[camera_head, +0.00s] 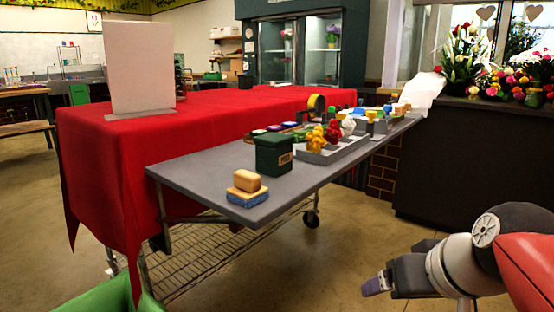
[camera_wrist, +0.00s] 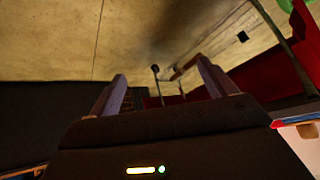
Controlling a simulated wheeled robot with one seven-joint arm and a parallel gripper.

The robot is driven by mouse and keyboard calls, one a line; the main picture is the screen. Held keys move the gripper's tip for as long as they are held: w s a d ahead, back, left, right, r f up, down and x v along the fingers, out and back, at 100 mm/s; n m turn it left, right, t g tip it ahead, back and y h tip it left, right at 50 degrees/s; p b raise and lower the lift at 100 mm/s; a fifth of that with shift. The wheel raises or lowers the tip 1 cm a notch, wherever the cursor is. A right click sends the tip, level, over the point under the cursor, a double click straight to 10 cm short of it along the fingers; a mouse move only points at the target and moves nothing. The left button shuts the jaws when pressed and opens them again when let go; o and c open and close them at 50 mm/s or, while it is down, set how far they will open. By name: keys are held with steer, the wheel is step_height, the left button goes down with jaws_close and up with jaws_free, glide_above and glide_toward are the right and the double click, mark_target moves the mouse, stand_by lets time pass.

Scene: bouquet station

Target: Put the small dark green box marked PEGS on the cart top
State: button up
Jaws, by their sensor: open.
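No other box with a readable PEGS mark shows. My gripper (camera_head: 378,284) is at the lower right, apart from the cart and low over the floor. In the wrist view my gripper (camera_wrist: 162,86) has its two fingers spread, with nothing between them.
A tan block on a blue one (camera_head: 247,188) sits at the cart's front corner. A grey tray (camera_head: 335,152) and several small coloured items crowd farther back. A red-covered table (camera_head: 100,170) adjoins left. A dark counter (camera_head: 450,165) stands right. Open floor (camera_head: 330,265) lies between.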

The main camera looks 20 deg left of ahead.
steer(key=w+a+r+n+y+b, duration=0.2)
steer(key=w+a+r+n+y, duration=0.4)
steer(key=w+a+r, duration=0.65)
steer(key=n+y+b, duration=0.1)
steer(key=n+y, duration=0.3)
glide_toward(277, 137)
steer(key=a, duration=0.1)
steer(key=w+a, duration=0.1)
steer(key=a+f, duration=0.1)
steer(key=shift+w+g, duration=0.3)
steer(key=shift+w+a+r, duration=0.1)
steer(key=shift+a, duration=0.15)
steer(key=p+x, duration=0.1)
steer(key=x, duration=0.6)
steer(key=shift+w, duration=0.1)
steer(key=shift+d, duration=0.1)
steer(key=c, duration=1.2)
